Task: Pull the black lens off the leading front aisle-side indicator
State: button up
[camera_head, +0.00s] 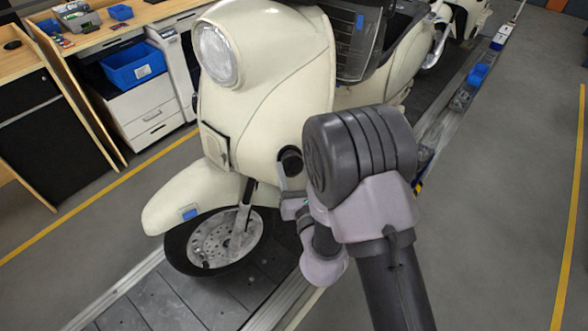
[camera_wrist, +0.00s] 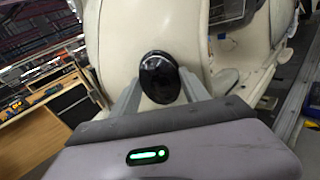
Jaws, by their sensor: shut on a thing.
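The black lens (camera_wrist: 158,77) is a glossy dark oval against the cream front body of the leading scooter (camera_wrist: 109,35). In the wrist view my gripper (camera_wrist: 159,82) has one grey finger on each side of the lens and is shut on it. In the head view the lens (camera_head: 291,161) shows as a dark round piece at the scooter's aisle side, beside my wrist. I cannot tell whether the lens is still seated or a little off the body.
The scooter stands on the slat conveyor (camera_head: 165,306), its front wheel (camera_head: 213,240) close to my wrist. Another scooter is behind it. A workbench with a blue bin (camera_head: 133,66) is at the left. The grey aisle floor (camera_head: 500,190) at the right is clear.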

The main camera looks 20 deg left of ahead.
aim_at(294, 168)
jog(key=shift+b+v, duration=0.3)
jog(key=shift+v, duration=0.45)
dwell(0.9)
jog(key=shift+b+v, duration=0.5)
jog(key=shift+v, duration=0.55)
